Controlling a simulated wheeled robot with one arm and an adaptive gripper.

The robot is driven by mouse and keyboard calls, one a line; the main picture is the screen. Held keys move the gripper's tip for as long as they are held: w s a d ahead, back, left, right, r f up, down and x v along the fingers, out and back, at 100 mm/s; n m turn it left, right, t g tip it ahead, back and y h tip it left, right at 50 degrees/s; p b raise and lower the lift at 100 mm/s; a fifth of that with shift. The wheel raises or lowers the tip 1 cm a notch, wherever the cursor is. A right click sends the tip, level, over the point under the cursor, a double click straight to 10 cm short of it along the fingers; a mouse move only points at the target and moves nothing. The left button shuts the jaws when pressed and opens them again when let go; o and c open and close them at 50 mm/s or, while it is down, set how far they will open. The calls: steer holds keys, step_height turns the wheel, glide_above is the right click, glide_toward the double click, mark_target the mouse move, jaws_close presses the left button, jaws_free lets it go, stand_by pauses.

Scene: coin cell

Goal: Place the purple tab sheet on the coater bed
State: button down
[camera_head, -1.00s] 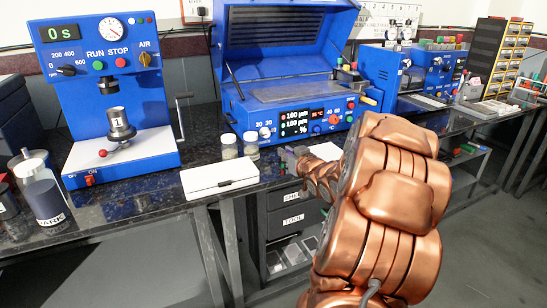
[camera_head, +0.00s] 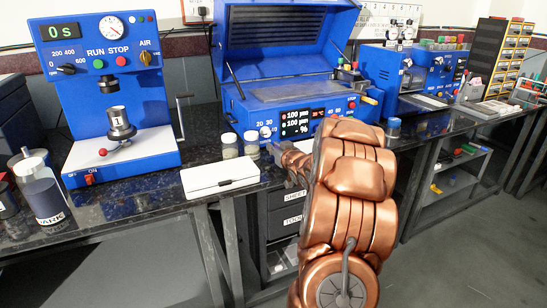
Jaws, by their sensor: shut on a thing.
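The coater is the blue machine with its lid raised in the middle of the bench. Its flat grey bed (camera_head: 290,91) lies open in front of the lid and looks bare where I can see it. I cannot make out a purple tab sheet anywhere. My copper arm stands in front of the bench, right of centre, and covers the lower right of the coater's front. Its far links reach left to the bench edge below the coater. My gripper is not visible at the end of them, so what it holds is hidden.
A white case (camera_head: 220,178) and two small jars (camera_head: 229,146) stand in front of the coater. A blue press (camera_head: 108,90) is at left. A dark drawer cabinet (camera_head: 285,215) is under the bench.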

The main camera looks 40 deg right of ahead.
step_height(320, 180, down, 4)
steer(key=shift+r, duration=0.2)
steer(key=shift+w+d+r, duration=0.1)
steer(key=shift+w, duration=0.2)
steer(key=shift+f, duration=0.25)
steer(key=c, duration=1.1)
jaws_free()
steer(key=shift+c, duration=0.2)
steer(key=shift+b, duration=0.35)
